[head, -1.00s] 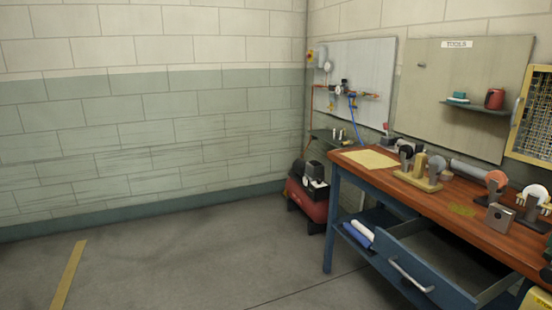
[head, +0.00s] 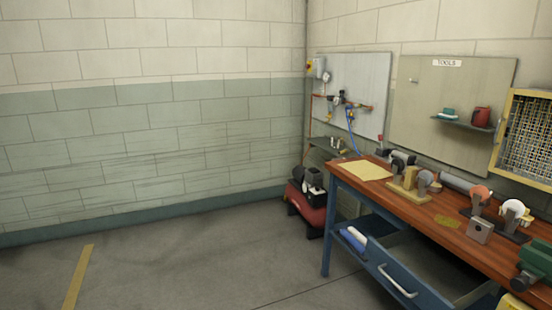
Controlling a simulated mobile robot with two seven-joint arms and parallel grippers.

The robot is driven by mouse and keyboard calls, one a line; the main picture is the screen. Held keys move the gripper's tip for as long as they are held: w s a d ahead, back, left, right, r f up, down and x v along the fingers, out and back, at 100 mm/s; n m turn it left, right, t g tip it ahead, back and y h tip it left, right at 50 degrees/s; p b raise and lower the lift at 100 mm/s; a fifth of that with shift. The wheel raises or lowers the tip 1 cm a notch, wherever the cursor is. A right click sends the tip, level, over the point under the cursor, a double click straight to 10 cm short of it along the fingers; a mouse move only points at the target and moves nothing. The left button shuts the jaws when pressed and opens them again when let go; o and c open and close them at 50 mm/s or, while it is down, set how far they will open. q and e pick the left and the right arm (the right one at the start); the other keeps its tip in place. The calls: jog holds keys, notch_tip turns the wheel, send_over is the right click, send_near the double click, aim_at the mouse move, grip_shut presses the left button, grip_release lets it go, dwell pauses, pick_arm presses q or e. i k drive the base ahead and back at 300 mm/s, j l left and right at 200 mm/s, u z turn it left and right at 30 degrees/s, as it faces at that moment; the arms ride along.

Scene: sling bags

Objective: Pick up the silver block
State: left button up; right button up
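A small silver-grey block (head: 479,230) with a round hole in its face stands on the wooden top of the workbench (head: 440,238), near its front edge at the right of the head view. Machines with round discs stand close behind it. Neither of my grippers shows in the head view, and nothing is seen touching the block.
The blue bench drawer (head: 397,280) stands open toward the floor. A green vise (head: 534,262) sits right of the block. A wooden-based tool (head: 408,185) and a yellow sheet (head: 364,170) lie left. A red compressor (head: 309,210) stands beyond the bench. The floor at left is clear.

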aim_at(480, 230)
jog(key=z, duration=1.35)
